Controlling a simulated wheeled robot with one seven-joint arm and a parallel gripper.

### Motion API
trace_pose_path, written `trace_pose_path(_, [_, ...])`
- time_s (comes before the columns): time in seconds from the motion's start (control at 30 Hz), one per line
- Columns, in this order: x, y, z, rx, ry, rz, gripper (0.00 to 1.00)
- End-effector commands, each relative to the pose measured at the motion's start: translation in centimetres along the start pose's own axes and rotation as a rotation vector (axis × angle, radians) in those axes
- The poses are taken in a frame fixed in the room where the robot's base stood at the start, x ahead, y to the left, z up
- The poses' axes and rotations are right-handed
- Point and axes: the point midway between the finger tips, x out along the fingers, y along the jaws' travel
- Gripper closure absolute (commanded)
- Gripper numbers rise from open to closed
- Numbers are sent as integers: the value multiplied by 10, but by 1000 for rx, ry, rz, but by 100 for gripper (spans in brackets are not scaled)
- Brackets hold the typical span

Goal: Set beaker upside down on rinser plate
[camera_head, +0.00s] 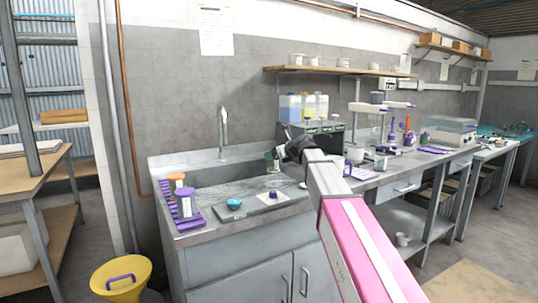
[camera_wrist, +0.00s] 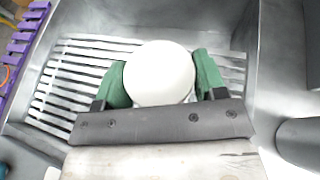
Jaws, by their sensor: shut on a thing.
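My gripper (camera_wrist: 161,82) has green finger pads shut on the sides of a round white thing, which I take to be the beaker (camera_wrist: 160,70). Only its smooth round end faces the wrist camera, so I cannot tell which way up it is.
A slatted metal grating (camera_wrist: 85,75) lies beneath my gripper. A purple rack (camera_head: 180,214) stands at the counter's left end. A dark tray (camera_head: 222,215) holds a teal bowl (camera_head: 234,203). A tall faucet (camera_head: 223,130) rises behind the sink.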

Motion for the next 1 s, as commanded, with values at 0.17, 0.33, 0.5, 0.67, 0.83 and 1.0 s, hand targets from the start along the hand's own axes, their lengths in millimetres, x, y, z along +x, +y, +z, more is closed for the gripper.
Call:
trace_pose_path(0.17, [3,0,-8,1,0,0,60])
trace_pose_path(0.33, [9,0,-22,1,0,1,60])
trace_pose_path(0.5, [15,0,-37,1,0,0,60])
trace_pose_path(0.67, [20,0,-49,1,0,0,60])
trace_pose_path(0.83, [22,0,-54,1,-1,0,60])
trace_pose_path(1.0, [22,0,-54,0,-1,0,60])
